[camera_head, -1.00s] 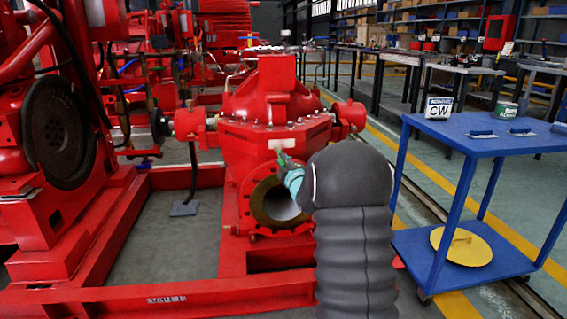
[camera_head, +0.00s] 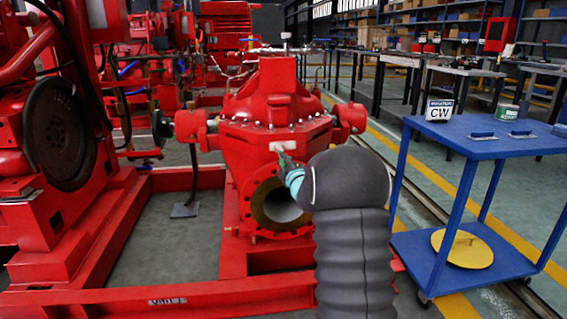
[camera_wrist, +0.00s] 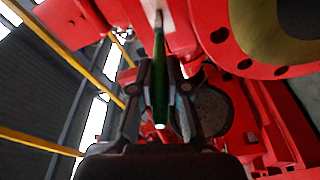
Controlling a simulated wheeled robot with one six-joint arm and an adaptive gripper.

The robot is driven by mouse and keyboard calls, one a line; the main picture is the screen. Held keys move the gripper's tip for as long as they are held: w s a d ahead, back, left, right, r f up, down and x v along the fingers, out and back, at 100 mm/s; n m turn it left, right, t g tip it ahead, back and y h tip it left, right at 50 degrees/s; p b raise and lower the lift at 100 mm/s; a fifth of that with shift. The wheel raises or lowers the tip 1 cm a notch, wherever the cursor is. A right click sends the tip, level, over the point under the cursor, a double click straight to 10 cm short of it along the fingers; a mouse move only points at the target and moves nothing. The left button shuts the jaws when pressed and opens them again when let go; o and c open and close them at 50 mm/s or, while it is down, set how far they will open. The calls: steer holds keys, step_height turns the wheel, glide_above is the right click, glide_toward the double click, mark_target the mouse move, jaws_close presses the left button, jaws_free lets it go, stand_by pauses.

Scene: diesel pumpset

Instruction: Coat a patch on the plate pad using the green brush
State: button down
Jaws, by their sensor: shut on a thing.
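A small pale plate pad (camera_head: 282,146) sits on the front of the red pump casing, above the round flanged opening. My gripper (camera_head: 289,166) is just below the pad, partly hidden behind my own dark wrist. In the wrist view my gripper (camera_wrist: 160,95) is shut on the green brush (camera_wrist: 161,92), with a finger on each side of its handle. The brush's narrow far end points up the picture, towards the red casing. In the head view the brush tip is close under the pad; I cannot tell whether it touches. No coating is clearly visible.
The pump's open flange (camera_head: 280,205) lies just below my gripper. A red base frame (camera_head: 190,299) runs across the front. At right stands a blue trolley (camera_head: 450,143) with a CW tub (camera_head: 439,110), a green-labelled can (camera_head: 507,113) and a yellow disc (camera_head: 462,262) on its lower shelf.

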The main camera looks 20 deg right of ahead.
steer(key=d, duration=0.1)
steer(key=s+d, duration=0.1)
steer(key=d, duration=0.1)
steer(key=shift+d, duration=0.3)
steer(key=shift+w+a, duration=0.3)
steer(key=shift+a, duration=0.65)
steer(key=shift+w+a, duration=0.25)
steer(key=shift+a, duration=0.7)
steer(key=shift+s, duration=0.1)
steer(key=shift+s+a, duration=0.25)
steer(key=shift+s, duration=0.7)
steer(key=shift+s+a, duration=0.3)
steer(key=shift+s, duration=0.6)
steer(key=shift+s+a, duration=0.25)
steer(key=shift+s, duration=0.8)
